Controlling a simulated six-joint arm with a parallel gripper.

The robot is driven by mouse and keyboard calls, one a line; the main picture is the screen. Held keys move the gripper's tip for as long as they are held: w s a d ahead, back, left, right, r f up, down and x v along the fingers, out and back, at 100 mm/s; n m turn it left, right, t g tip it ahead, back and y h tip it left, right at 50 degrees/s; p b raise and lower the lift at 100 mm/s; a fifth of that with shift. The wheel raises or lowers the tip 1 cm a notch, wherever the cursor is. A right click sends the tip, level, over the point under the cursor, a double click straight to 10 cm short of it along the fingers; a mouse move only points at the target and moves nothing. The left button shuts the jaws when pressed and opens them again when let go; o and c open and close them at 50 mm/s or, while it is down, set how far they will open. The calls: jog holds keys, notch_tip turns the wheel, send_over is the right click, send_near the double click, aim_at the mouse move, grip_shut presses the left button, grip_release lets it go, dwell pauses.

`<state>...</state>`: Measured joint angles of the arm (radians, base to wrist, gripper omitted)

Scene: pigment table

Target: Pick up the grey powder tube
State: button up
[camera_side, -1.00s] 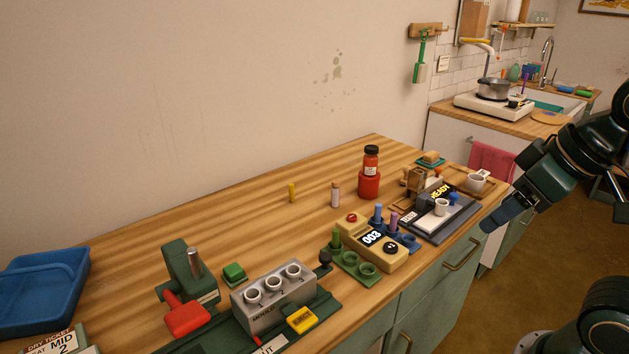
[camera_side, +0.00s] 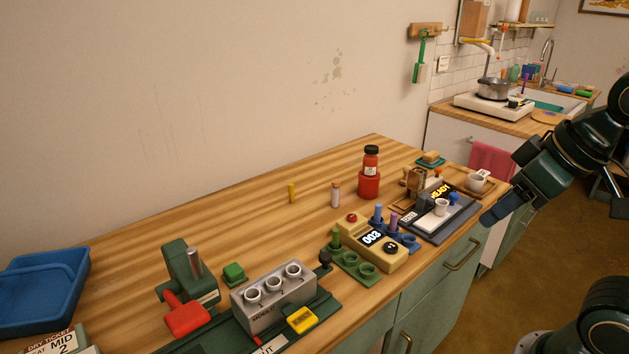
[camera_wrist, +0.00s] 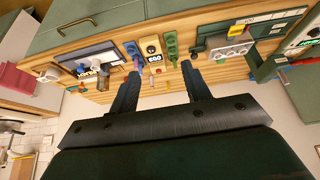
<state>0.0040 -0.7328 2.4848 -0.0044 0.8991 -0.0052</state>
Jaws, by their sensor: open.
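A pale greyish tube with a brown cap (camera_side: 335,195) stands upright on the bare wood in the side view, behind the scale; it looks like the grey powder tube. A yellow tube (camera_side: 292,193) stands to its left. My gripper (camera_side: 487,220) is at the right, by the table's front edge, well apart from the tube. In the wrist view my gripper (camera_wrist: 161,68) shows two spread fingers with nothing between them.
A scale reading 003 (camera_side: 371,238), a green rack (camera_side: 350,262) and a grey mould block (camera_side: 262,312) line the front. A red-bodied bottle (camera_side: 370,170) stands behind the scale. A blue tray (camera_side: 45,290) is at far left. The wood around the grey tube is mostly clear.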

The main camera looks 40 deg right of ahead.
jog(key=w+r+n, duration=0.1)
jog(key=w+r, duration=0.3)
jog(key=w, duration=0.7)
jog(key=n+g+y, duration=0.1)
jog(key=n+y, duration=0.1)
jog(key=n, duration=0.1)
send_over(337, 181)
jog(key=s+d, duration=0.1)
jog(key=s, duration=0.3)
notch_tip(337, 181, down, 14)
jog(key=shift+s+d+r, duration=0.1)
jog(key=shift+s+d, duration=0.05)
jog(key=shift+s, duration=0.05)
jog(key=shift+x, duration=4.3)
jog(key=shift+s+d, duration=0.1)
jog(key=shift+d, duration=0.05)
jog(key=shift+x, duration=2.6)
